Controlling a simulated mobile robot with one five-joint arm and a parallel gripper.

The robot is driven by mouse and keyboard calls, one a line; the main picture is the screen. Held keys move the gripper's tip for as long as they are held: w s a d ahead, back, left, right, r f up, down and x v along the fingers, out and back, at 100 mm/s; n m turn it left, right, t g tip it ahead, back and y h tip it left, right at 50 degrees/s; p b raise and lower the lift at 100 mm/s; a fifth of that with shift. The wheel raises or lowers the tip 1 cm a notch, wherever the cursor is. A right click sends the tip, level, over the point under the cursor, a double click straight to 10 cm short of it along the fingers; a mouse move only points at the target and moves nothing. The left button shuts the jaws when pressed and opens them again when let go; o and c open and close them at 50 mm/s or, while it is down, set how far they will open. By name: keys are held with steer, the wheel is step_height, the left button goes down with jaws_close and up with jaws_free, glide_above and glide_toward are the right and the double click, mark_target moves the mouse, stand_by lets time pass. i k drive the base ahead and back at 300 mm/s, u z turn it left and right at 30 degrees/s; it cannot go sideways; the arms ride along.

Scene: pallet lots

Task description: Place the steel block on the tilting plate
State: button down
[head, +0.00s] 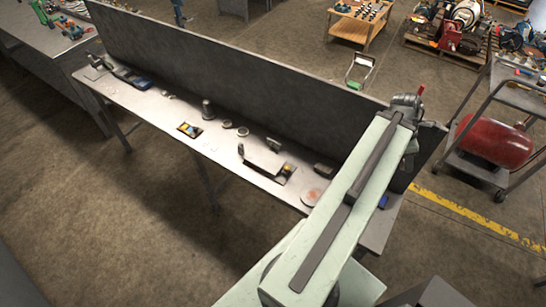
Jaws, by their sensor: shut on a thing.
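A pale, flat plate (265,160), which looks like the tilting plate, lies on the right half of the long bench. I cannot tell its tilt for sure. My gripper (410,145) is at the far end of my arm, beyond the bench's right part and well to the right of the plate. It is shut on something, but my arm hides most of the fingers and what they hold. I cannot pick out the steel block for certain.
The narrow bench (150,115) has a tall dark back panel (240,65). Small parts stand along it: a dark cylinder (208,109), a small tray (189,130), a dark block (325,169) and a reddish disc (311,197). A cart with a red tank (495,142) stands at right.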

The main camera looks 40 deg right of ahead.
mark_target(258, 155)
steer(key=z, duration=0.1)
steer(key=k, duration=0.75)
steer(key=u, duration=1.6)
